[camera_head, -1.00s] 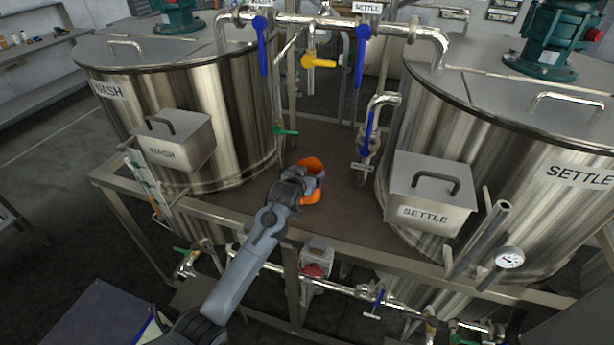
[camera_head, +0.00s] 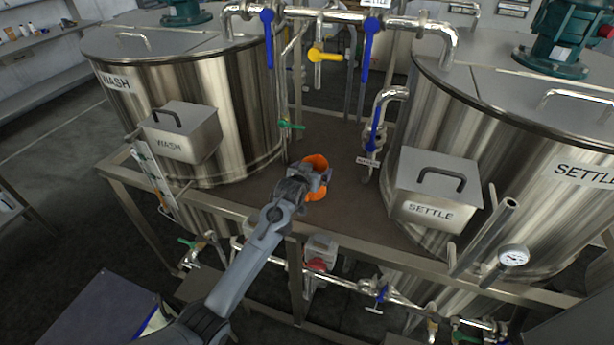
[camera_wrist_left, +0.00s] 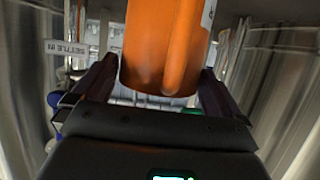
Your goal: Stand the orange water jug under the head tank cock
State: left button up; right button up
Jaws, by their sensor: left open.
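The orange water jug (camera_head: 317,162) is on the brown deck between the two tanks, partly hidden behind my left gripper (camera_head: 314,181). In the left wrist view the jug (camera_wrist_left: 165,45) fills the middle between the two dark fingers. The left gripper is open around it; I cannot tell whether a finger touches it. A cock with a yellow handle (camera_head: 325,56) hangs from the overhead pipe, behind and above the jug. I cannot read a head tank label on it. My right gripper is not in view.
The WASH tank (camera_head: 232,110) stands left and the SETTLE tank (camera_head: 510,140) right. A pipe with a blue handle (camera_head: 375,128) rises to the right of the jug. A green-handled tap (camera_head: 290,125) is behind left. The deck's front rail (camera_head: 230,212) runs below my arm.

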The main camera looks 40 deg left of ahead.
pick_arm(q)
jog(key=v, duration=1.2)
jog(key=s+d+f+m+g+h, duration=0.3)
jog(key=s+d+f+g, duration=0.1)
jog(key=s+d+f, duration=0.8)
jog(key=s+d+f+m+g+h, duration=0.1)
jog(key=s+d+g, duration=0.1)
jog(key=s, duration=0.8)
jog(key=s+d+f+m+g, duration=0.2)
jog(key=s+d+g, duration=0.1)
jog(key=s, duration=0.8)
jog(key=shift+d+h, duration=0.4)
jog(key=shift+d, duration=0.45)
notch_tip(320, 180, up, 18)
jog(key=p, duration=1.8)
jog(key=shift+f, duration=0.15)
